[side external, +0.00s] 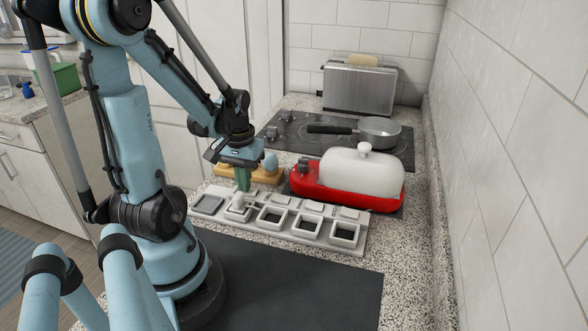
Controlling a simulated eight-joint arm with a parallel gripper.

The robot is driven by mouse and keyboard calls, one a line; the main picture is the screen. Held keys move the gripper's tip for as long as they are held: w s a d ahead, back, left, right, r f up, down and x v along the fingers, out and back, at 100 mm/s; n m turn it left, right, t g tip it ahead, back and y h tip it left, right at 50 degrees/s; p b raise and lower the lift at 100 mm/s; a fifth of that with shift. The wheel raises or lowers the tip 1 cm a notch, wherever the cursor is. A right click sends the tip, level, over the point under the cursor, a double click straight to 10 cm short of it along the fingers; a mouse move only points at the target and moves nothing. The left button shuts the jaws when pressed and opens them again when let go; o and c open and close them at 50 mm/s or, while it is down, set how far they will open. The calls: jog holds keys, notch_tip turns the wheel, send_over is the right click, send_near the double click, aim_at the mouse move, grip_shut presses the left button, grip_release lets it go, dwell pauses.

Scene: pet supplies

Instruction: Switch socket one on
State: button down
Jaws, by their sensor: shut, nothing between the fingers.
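A light grey socket strip (325,233) lies along the counter, with several square framed sockets in a row. Small flat pads, perhaps switches, sit behind the sockets (313,206). A grey square (209,203) is at its left end. A small white piece (237,202) stands at the socket nearest that end; I cannot tell what it is. My gripper (243,188) has green fingers, shut and empty, pointing down over the strip's left part, just behind the white piece. It hides part of the strip's back edge, and contact cannot be told. Socket numbers and switch positions are not readable.
A red butter dish with a white lid (362,172) stands close behind the strip's right half. A wooden holder with a pale blue egg-like object (270,162) is behind my gripper. A pan (378,131) sits on the black hob. The dark mat (300,280) in front is clear.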

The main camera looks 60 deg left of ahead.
notch_tip(320, 180, up, 7)
dwell(0.8)
jog(key=w+d+r+m+t, duration=0.1)
jog(key=w+d+m+t, duration=0.2)
jog(key=d, duration=0.7)
jog(key=w+d+r+m+t, duration=0.2)
jog(key=w+d+m+t, duration=0.2)
jog(key=d, duration=0.5)
jog(key=w+m, duration=0.2)
jog(key=shift+w+d+r, duration=0.2)
jog(key=shift+w+d, duration=0.1)
jog(key=shift+d, duration=0.1)
jog(key=c, duration=1.8)
grip_release()
